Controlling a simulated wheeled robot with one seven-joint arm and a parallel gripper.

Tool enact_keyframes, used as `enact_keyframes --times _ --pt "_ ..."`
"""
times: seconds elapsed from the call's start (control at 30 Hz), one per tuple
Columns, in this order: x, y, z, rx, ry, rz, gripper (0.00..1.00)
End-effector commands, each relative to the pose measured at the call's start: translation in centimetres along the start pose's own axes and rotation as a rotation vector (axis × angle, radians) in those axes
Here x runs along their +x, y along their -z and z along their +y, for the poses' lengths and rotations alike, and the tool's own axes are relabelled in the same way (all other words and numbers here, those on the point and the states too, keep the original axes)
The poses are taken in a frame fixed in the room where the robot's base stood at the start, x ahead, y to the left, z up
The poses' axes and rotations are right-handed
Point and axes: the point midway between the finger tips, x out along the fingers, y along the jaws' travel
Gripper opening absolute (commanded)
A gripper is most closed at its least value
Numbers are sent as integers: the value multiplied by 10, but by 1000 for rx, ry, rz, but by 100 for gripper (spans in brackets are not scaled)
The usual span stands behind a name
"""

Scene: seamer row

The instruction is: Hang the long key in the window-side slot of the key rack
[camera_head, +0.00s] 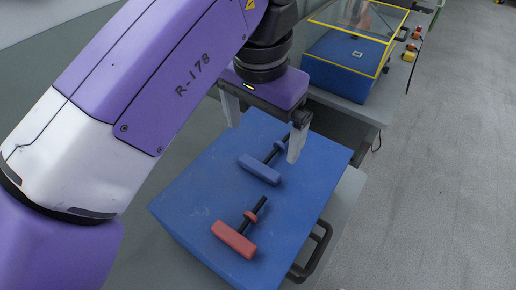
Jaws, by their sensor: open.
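Two T-shaped keys lie on a blue block or cover. One has a blue handle (259,170), the other a red handle (233,240); each has a dark shaft with a collar in its handle's colour. The far end of the blue-handled key's shaft is close to a finger of my gripper, so I cannot tell which key is longer. My gripper (264,124) is open, with its pale fingers wide apart above the far part of the blue surface. Nothing shows between the fingers. I cannot make out a key rack or a window-side slot in this view.
The blue surface (190,205) rests on a grey cart with a dark handle (316,252). Behind is a machine with a yellow-framed clear guard (345,32) over a blue body, with red and yellow buttons (411,50) at its right. Grey floor (440,180) lies open on the right.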

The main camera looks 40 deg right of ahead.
Motion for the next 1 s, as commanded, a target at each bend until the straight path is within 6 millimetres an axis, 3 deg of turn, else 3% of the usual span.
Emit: enact_keyframes --times 0.1,0.2,0.77,1.0 --pt "-1 -21 4 -3 -23 -77 100" --pt "4 -26 5 -4 -31 -94 100" --pt "69 -30 9 -3 -30 -88 100" --pt "76 -30 9 -3 -29 -88 100"
